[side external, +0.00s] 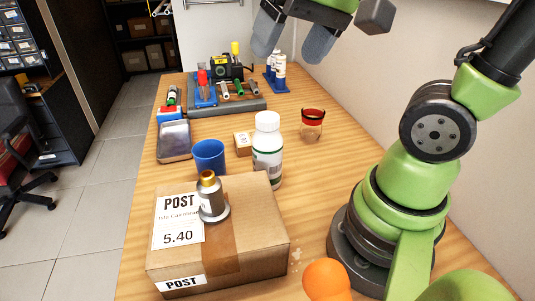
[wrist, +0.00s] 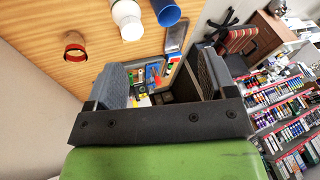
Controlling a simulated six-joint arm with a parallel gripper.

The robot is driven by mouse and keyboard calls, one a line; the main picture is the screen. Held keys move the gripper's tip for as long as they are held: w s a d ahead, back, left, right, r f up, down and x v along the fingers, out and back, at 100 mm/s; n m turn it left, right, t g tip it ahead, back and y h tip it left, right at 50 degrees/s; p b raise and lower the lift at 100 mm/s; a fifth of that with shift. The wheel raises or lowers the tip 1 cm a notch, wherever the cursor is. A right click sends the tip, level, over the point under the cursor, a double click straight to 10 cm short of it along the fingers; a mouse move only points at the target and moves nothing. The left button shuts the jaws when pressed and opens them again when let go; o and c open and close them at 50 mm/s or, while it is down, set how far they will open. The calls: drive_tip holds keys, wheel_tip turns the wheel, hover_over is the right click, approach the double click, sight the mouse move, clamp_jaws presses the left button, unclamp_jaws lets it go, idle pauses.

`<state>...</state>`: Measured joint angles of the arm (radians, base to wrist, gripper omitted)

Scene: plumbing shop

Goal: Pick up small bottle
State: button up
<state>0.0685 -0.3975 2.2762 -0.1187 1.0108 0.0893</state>
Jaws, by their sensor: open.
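A small silver bottle (side external: 212,200) with a gold-brown cap stands upright on a round grey base on top of a cardboard box (side external: 262,222). A larger white bottle (side external: 267,150) with a green-edged label stands on the table just behind the box; it also shows at the top of the wrist view (wrist: 127,18). My gripper (side external: 293,42) is open and empty, high above the table at the top of the side view, well apart from both bottles. Its two grey fingers (wrist: 161,80) are spread in the wrist view, where the small silver bottle is not visible.
A blue cup (side external: 209,157), a small carton (side external: 243,143) and a red-banded glass (side external: 313,124) stand around the white bottle. An orange (side external: 327,280) lies near my base. A grey tool tray (side external: 240,103) is farther back.

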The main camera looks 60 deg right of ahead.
sight(267, 116)
drive_tip(key=w+d+f+m+g, duration=0.1)
drive_tip(key=w+d+f, duration=0.1)
drive_tip(key=w+d+f+m+g, duration=0.1)
drive_tip(key=w+f+g, duration=0.1)
drive_tip(key=w, duration=0.1)
drive_tip(key=w+d+f+m+g+h, duration=0.1)
drive_tip(key=w+d+f, duration=0.1)
drive_tip(key=shift+w+d+f+g, duration=0.1)
drive_tip(key=shift+w+d+g, duration=0.15)
drive_tip(key=shift+d+g, duration=0.1)
drive_tip(key=f, duration=1)
drive_tip(key=shift+s, duration=0.2)
drive_tip(key=shift+r, duration=0.1)
clamp_jaws()
